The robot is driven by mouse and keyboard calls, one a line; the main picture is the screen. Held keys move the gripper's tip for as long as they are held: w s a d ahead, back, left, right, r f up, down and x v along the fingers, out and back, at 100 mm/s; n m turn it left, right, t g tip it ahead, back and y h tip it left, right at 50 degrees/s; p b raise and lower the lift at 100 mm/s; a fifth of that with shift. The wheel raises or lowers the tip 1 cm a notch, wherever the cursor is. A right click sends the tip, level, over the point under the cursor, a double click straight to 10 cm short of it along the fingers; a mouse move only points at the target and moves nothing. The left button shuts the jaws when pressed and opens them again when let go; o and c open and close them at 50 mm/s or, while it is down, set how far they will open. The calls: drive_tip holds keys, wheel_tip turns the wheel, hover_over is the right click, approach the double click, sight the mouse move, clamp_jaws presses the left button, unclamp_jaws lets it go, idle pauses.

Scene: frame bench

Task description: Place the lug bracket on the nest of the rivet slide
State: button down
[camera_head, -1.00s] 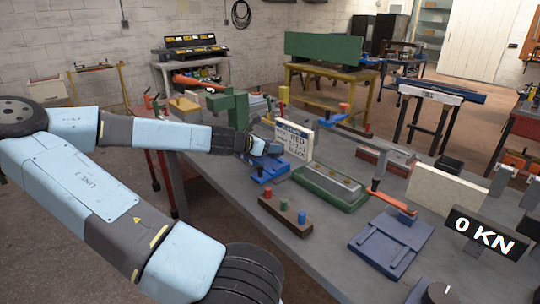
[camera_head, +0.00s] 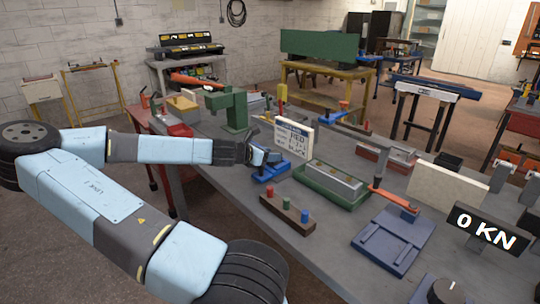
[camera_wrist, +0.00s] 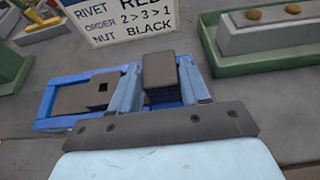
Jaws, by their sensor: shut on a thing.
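My gripper (camera_wrist: 160,85) is shut on a dark grey block, which I take to be the lug bracket (camera_wrist: 159,70). The block sits between the two light blue fingers in the wrist view. Behind and below it is a blue fixture, apparently the rivet slide (camera_wrist: 50,124), with a grey plate (camera_wrist: 84,96) that has a small square hole. The plate lies left of the fingers. In the head view my gripper (camera_head: 257,156) is just above the left part of the blue fixture (camera_head: 270,174). Whether the bracket touches the fixture cannot be told; the fingers hide part of it.
A white sign (camera_head: 293,138) stands close behind the fixture. A green tray (camera_head: 325,187) with a grey block is to the right. A brown peg block (camera_head: 287,211) stands in front. A green press (camera_head: 235,109) is behind left. Bare bench lies between them.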

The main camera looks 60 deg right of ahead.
drive_tip(key=c, duration=0.5)
unclamp_jaws()
drive_tip(key=shift+v, duration=6.05)
